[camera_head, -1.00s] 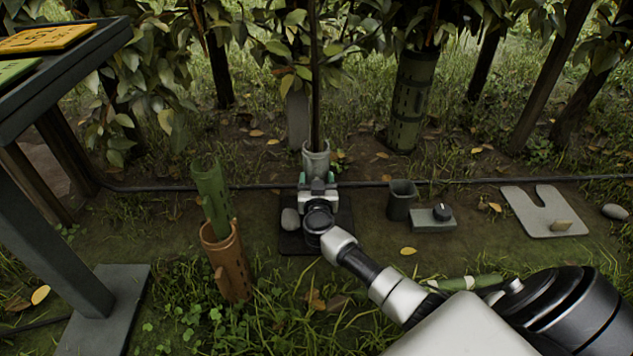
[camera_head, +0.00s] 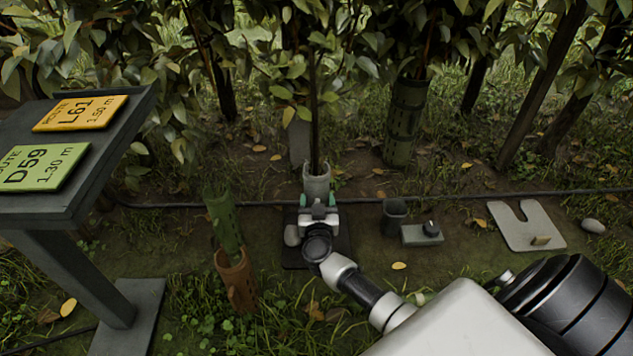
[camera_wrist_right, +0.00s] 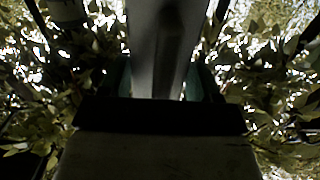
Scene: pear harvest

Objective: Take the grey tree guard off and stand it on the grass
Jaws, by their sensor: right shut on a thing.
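The grey tree guard (camera_head: 317,182) is an upright, open-topped sleeve at the foot of a thin dark trunk, and the trunk rises out of its top. My right gripper (camera_head: 318,204) is shut on it from the near side, with green fingertips at its two sides. In the right wrist view the grey guard (camera_wrist_right: 168,45) fills the middle between the fingertips. Its lower end is hidden behind my gripper, so I cannot tell whether it touches the ground. My left gripper is not in view.
A dark mat (camera_head: 296,262) with a stone (camera_head: 292,235) lies below the gripper. A green guard in a brown sleeve (camera_head: 236,278) stands left. A dark cup (camera_head: 394,218), a grey block (camera_head: 421,236) and a notched plate (camera_head: 522,228) lie right. A dark hose (camera_head: 460,196) crosses behind. A sign stand (camera_head: 100,200) is far left.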

